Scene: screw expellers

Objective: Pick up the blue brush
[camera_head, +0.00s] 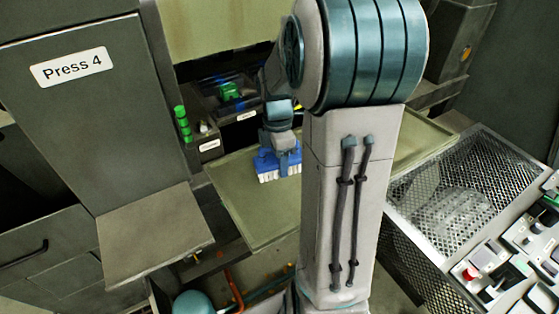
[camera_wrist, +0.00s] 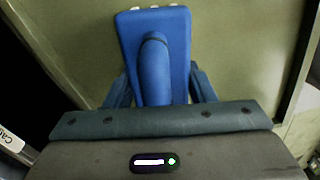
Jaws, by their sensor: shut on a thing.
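The blue brush (camera_head: 267,165) has a blue block and white bristles pointing down. It is at my gripper (camera_head: 281,143), over the green tray-like surface (camera_head: 235,205), in the head view. In the wrist view the blue brush (camera_wrist: 154,40) shows its block and rounded handle, and the handle runs down between the two fingers of my gripper (camera_wrist: 158,90). My gripper is shut on the brush. The fingertips are partly hidden, and I cannot tell whether the bristles touch the surface.
Dark bins (camera_head: 228,95) with green and blue items stand behind the surface. A grey cabinet marked Press 4 (camera_head: 85,110) is at the left. A mesh guard (camera_head: 460,190) and a control panel (camera_head: 510,265) are at the right. My arm hides the middle.

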